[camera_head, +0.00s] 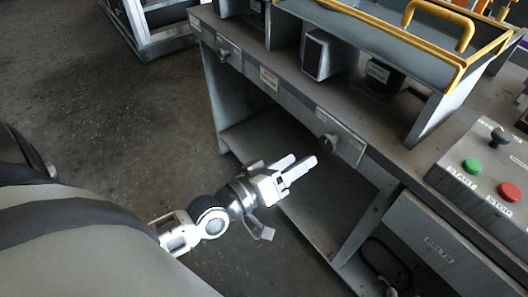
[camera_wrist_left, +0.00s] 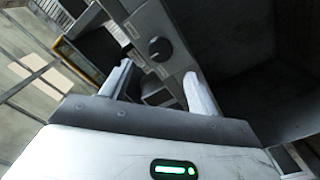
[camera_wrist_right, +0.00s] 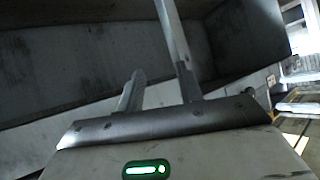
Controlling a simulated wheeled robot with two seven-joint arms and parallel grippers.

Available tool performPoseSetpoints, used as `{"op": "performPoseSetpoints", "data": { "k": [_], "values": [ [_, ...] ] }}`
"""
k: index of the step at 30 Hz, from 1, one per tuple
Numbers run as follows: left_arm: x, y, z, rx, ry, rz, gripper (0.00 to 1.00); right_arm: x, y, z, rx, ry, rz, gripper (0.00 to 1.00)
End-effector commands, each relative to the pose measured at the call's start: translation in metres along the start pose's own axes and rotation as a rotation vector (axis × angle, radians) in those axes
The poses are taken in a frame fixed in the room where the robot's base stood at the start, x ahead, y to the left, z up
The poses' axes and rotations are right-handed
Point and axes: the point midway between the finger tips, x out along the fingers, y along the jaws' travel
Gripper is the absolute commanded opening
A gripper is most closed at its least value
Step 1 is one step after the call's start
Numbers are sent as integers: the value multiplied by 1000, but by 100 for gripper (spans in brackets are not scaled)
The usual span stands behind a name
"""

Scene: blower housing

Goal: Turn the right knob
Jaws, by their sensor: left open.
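The right knob (camera_head: 327,142), dark and round, sits on a grey plate on the front edge of the workbench. My left gripper (camera_head: 300,165) is open and empty, just below and left of this knob in the head view. In the left wrist view the knob (camera_wrist_left: 160,48) shows ahead, between and beyond the two fingertips (camera_wrist_left: 158,76), apart from them. Another knob (camera_head: 223,54) is farther left on the bench front. My right gripper (camera_wrist_right: 152,50) shows only in its wrist view, fingers apart with nothing between them, facing grey panels.
A control box (camera_head: 487,172) with a green button, a red button and a black knob stands on the bench at right. A yellow-railed tray (camera_head: 385,40) stands above the bench top. A lower shelf (camera_head: 262,140) lies under the bench. The floor (camera_head: 110,125) at left is clear.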

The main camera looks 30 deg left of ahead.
Motion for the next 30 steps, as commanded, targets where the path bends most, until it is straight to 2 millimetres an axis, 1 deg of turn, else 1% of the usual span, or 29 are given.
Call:
{"op": "performPoseSetpoints", "data": {
  "k": [1,6,9,12,17,30],
  "values": [
    [-15,-2,2,1,-6,-3,60,1,0,1,1,1,-1,36],
    [-50,-1,2,0,-5,-2,60,1,0,0,5,6,-3,36],
    [-65,-1,1,0,-3,-2,60,1,0,0,6,7,-3,36],
    [-74,0,0,0,-1,-1,60,1,0,0,6,8,-3,36],
    [-79,0,0,-1,1,1,60,1,0,-1,7,9,-4,36],
    [-79,0,0,0,2,1,60,0,-1,-1,9,9,-3,36]
  ]
}}
